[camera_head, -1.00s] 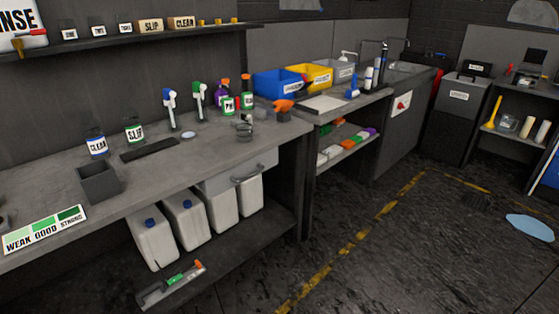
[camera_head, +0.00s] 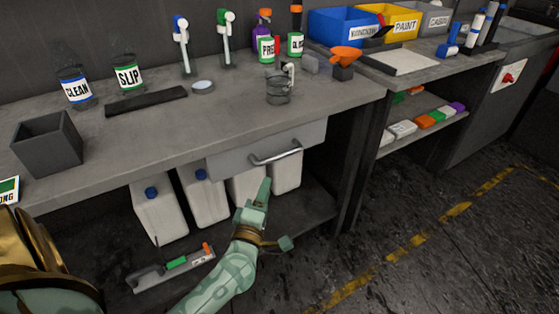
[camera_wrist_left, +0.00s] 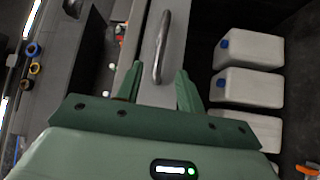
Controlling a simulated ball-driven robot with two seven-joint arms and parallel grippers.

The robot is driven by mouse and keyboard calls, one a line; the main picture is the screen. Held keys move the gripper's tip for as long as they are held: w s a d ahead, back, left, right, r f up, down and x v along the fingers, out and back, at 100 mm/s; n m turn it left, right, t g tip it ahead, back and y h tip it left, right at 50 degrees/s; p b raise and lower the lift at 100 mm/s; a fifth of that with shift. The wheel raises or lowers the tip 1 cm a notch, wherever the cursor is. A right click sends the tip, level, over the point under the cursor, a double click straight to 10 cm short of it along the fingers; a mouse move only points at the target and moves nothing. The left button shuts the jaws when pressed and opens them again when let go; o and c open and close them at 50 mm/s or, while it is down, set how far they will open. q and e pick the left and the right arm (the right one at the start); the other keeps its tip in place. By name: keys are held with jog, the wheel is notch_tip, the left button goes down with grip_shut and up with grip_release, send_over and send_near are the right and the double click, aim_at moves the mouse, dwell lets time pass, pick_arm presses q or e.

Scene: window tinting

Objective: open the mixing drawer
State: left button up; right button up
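The mixing drawer (camera_head: 225,166) is a grey front under the workbench's front edge and looks shut. Its metal bar handle (camera_head: 276,156) sits on that front. My left gripper (camera_head: 262,192) is just below and slightly left of the handle in the head view, pointing up toward it. In the left wrist view the gripper (camera_wrist_left: 160,82) has its two fingers spread, with the handle (camera_wrist_left: 161,48) ahead, between and beyond the fingertips. It holds nothing and appears apart from the handle. My right gripper is in neither view.
White jugs (camera_head: 203,194) stand on the shelf below the drawer, close to my left arm. The workbench (camera_head: 190,128) carries a glass jug (camera_head: 279,88), bottles and a dark box (camera_head: 48,145). Open floor (camera_head: 400,275) lies to the right.

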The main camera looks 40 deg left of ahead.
aim_at(278, 155)
pick_arm(q)
jog(key=b+x, duration=0.1)
jog(key=x, duration=1.1)
jog(key=shift+w+f+b, duration=0.15)
jog(key=shift+w+b, duration=0.05)
jog(key=shift+b, duration=0.2)
grip_shut()
